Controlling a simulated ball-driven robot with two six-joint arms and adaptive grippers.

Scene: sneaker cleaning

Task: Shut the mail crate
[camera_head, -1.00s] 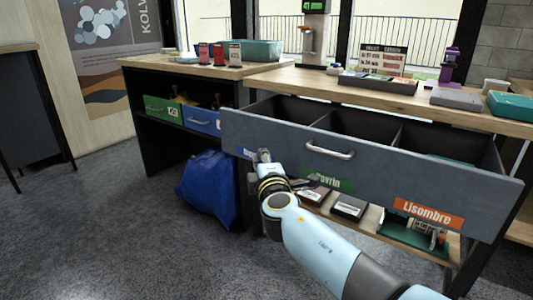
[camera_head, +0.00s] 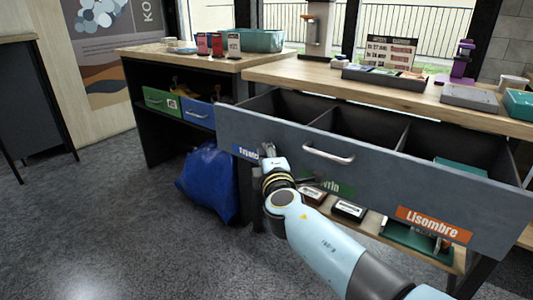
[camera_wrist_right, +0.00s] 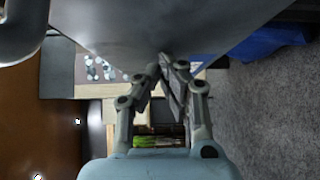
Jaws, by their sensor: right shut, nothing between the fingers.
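The mail crate (camera_head: 265,137) is a wide grey drawer with a metal handle (camera_head: 328,154) and blue, green and orange labels. It stands pulled out under the wooden tabletop, its divided inside showing, with a teal item (camera_head: 462,167) at the right. My right gripper (camera_head: 268,150) is shut and empty, in front of the crate's face left of the handle, by the blue label. I cannot tell whether it touches the face. In the right wrist view its fingertips (camera_wrist_right: 162,66) are close together under a grey surface. My left gripper is not in view.
A blue bag (camera_head: 208,183) sits on the floor left of the crate. A shelf (camera_head: 380,232) with small boxes lies below it. The tabletop (camera_head: 300,72) above holds a sign, trays and a purple device. The floor at front left is clear.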

